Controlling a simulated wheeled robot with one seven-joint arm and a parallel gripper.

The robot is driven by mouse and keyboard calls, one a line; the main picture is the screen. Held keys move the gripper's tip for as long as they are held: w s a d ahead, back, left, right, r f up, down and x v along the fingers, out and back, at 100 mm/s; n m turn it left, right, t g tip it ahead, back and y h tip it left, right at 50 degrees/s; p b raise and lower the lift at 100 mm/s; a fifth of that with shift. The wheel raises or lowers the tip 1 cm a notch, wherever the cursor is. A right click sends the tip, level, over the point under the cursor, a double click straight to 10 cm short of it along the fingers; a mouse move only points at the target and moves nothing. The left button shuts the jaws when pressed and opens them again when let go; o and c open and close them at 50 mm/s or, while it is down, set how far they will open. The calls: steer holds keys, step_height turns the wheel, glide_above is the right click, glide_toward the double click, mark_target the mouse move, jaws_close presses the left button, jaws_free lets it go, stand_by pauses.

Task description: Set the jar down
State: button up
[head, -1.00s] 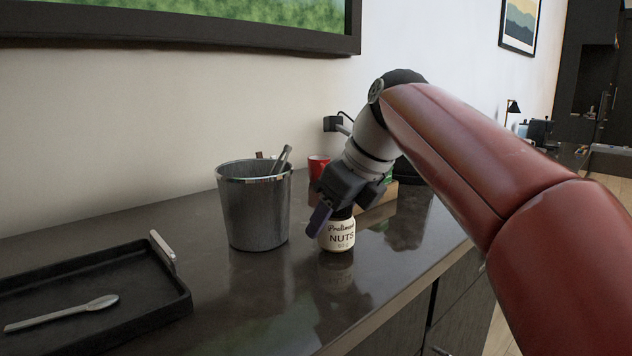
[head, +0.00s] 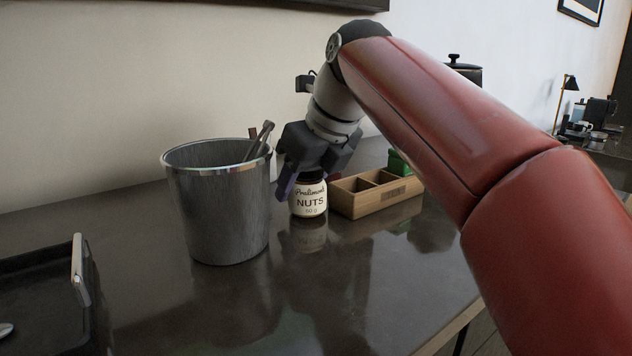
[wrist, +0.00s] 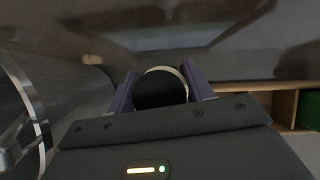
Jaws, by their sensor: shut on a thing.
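The jar (head: 309,201) is small, with a cream label reading "Pralinuts NUTS" and a dark lid. It is upright on or just above the dark glossy counter (head: 330,290); its reflection shows right below it, and I cannot tell whether its base touches. My gripper (head: 304,178) comes down from above and is shut on the jar near its lid. In the wrist view the jar's black lid (wrist: 161,88) sits between the two purple fingers of my gripper (wrist: 160,90). The far side of the jar is hidden.
A grey metal bin (head: 218,210) with items inside stands close on the left. A wooden divided box (head: 375,194) with something green is close on the right. A black tray (head: 45,290) lies at the far left. The counter in front is clear.

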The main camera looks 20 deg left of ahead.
steer(key=shift+s, duration=0.1)
steer(key=shift+f, duration=0.2)
steer(key=o, duration=1)
steer(key=shift+o, duration=0.2)
